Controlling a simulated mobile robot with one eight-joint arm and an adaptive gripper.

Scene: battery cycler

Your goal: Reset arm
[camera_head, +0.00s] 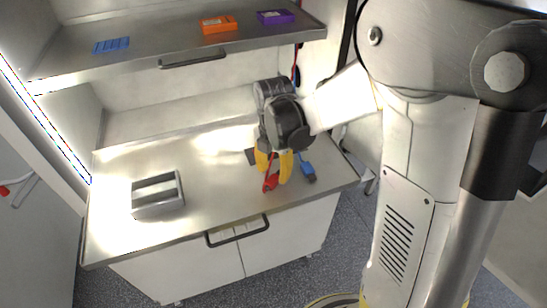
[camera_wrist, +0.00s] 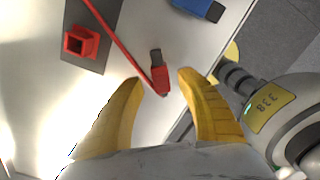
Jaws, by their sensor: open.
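My gripper (camera_head: 274,172) hangs over the right part of the worktop with its yellow fingers pointing down. In the wrist view my gripper (camera_wrist: 161,77) is open, with a clear gap between the fingertips. A red plug (camera_wrist: 160,80) with a dark tip shows in line with that gap; the fingers do not appear to touch it. The red plug (camera_head: 270,184) also shows just below the fingers in the head view. A red cable (camera_wrist: 120,38) runs from it toward the upper left.
A blue connector (camera_head: 308,172) lies right of the fingers. A red square socket (camera_wrist: 80,43) sits on a dark plate (camera_wrist: 98,14). A grey slotted holder (camera_head: 157,209) stands at the left. The shelf (camera_head: 140,62) above carries blue (camera_head: 111,45), orange (camera_head: 218,25) and purple (camera_head: 275,17) items.

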